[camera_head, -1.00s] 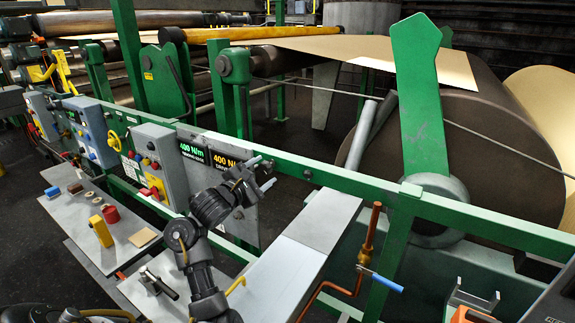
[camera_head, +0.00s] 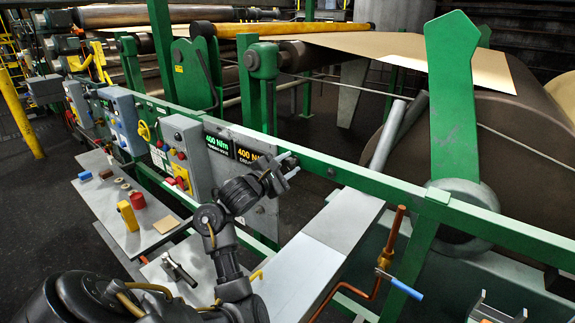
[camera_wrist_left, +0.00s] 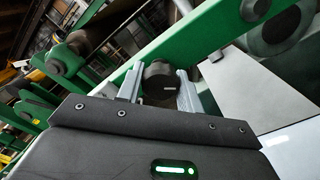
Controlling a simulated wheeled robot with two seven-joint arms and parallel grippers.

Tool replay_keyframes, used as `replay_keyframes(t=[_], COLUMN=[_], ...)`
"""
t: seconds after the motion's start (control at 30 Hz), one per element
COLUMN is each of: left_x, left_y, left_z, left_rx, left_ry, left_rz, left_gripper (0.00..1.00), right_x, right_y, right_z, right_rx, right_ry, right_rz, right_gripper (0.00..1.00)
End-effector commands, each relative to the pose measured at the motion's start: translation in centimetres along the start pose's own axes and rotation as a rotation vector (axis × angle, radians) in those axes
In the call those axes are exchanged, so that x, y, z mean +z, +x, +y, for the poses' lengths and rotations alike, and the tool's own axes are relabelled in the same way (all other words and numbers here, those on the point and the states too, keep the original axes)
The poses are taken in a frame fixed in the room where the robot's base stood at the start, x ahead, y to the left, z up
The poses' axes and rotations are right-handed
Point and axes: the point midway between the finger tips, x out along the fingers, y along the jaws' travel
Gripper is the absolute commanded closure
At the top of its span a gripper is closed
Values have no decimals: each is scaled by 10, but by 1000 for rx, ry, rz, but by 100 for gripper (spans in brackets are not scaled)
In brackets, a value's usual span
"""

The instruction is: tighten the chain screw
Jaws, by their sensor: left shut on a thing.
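My left gripper (camera_head: 288,166) is up at the green rail, beside the grey panel with the torque labels. In the left wrist view its two pale fingers (camera_wrist_left: 159,88) stand apart on either side of a dark round piece (camera_wrist_left: 159,77) with a small light mark, and they are shut on it. I cannot tell whether this piece is the chain screw; in the head view it is too small to make out. No chain can be made out.
The green rail (camera_head: 335,176) runs across in front of the large dark roll (camera_head: 500,125). Control boxes (camera_head: 188,150) line it at left. A grey shelf (camera_head: 100,205) holds small parts and a yellow block (camera_head: 128,215). A copper pipe with a blue-handled valve (camera_head: 402,288) stands at right.

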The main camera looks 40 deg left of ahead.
Motion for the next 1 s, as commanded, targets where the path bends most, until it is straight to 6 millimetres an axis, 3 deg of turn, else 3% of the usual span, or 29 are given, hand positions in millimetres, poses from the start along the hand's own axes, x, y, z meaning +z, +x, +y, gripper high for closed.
replay_keyframes(t=[0.37, 1.0], left_x=[0, 0], left_y=[0, 0], left_z=[-1, 0], left_rx=[-3, -1], left_ry=[121, 704], left_rz=[-2, -1], left_gripper=[87, 87], right_x=[2, 4], right_y=[0, 0], right_z=[5, 4], right_rx=[6, 5], right_ry=[-2, -2], right_rz=[-2, -5], right_gripper=[64, 64])
